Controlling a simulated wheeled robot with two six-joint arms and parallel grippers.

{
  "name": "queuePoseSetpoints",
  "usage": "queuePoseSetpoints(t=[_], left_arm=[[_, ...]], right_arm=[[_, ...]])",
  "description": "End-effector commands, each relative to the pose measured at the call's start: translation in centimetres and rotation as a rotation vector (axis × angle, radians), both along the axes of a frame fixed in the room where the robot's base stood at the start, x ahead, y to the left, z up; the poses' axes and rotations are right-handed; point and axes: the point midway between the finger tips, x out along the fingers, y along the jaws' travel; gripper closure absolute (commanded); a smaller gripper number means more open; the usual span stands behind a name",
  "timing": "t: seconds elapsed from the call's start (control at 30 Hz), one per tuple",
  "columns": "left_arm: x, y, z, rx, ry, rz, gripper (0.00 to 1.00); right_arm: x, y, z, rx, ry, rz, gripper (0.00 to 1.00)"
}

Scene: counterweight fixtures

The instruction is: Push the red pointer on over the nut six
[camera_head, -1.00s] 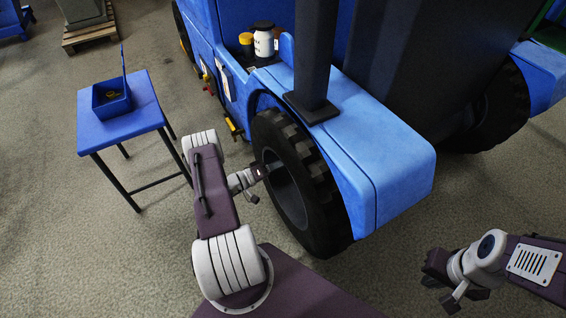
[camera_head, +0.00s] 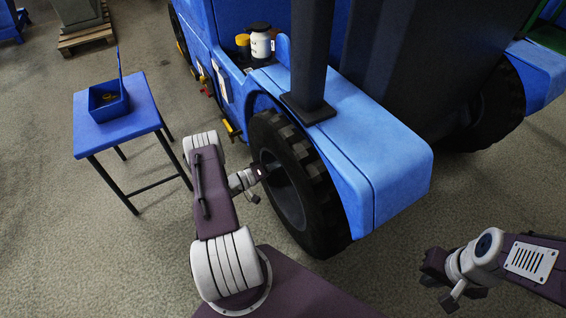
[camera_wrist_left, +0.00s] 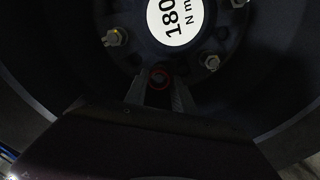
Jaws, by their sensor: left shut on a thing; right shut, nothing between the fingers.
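The red pointer (camera_wrist_left: 159,79) is a small red ring between the fingertips of my left gripper (camera_wrist_left: 156,88), which is shut on it. In the left wrist view it sits at the lower edge of the dark wheel hub. Whether it is around nut six or in front of it I cannot tell; that nut is hidden. Other nuts show on the hub, one at upper left (camera_wrist_left: 115,37) and one at right (camera_wrist_left: 212,62). In the head view my left gripper (camera_head: 266,170) reaches into the wheel (camera_head: 321,196). My right gripper (camera_head: 432,267) is shut and empty, away from the wheel.
A white label (camera_wrist_left: 178,19) marked 180 Nm covers the hub's middle. The blue fender (camera_head: 380,150) arches over the tyre. A blue table (camera_head: 100,131) with an open blue box (camera_head: 109,103) stands at left. Floor between table and wheel is clear.

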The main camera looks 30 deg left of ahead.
Motion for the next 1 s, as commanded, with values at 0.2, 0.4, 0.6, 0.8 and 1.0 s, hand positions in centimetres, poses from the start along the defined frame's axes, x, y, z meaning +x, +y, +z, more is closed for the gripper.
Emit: queuePoseSetpoints(t=[0.2, 0.4, 0.6, 0.8, 1.0], left_arm=[[0.3, -0.1, 0.0, 0.000, 0.000, 0.000, 0.92], [0.6, -0.3, 0.0, 0.000, 0.000, 0.001, 0.92], [0.8, -0.4, 0.0, 0.000, 0.000, 0.000, 0.92], [1.1, -0.6, 0.0, 0.000, 0.000, -0.001, 0.92], [1.4, -0.7, 0.0, 0.000, 0.000, 0.000, 0.92]], right_arm=[[0.0, 0.0, 0.0, 0.000, 0.000, 0.000, 1.00], [0.0, 0.0, 0.0, 0.000, 0.000, 0.000, 1.00], [0.0, 0.0, -0.1, 0.000, 0.000, 0.000, 1.00], [0.0, 0.0, -0.1, 0.000, 0.000, 0.000, 1.00], [0.0, 0.0, -0.1, 0.000, 0.000, 0.000, 1.00]])
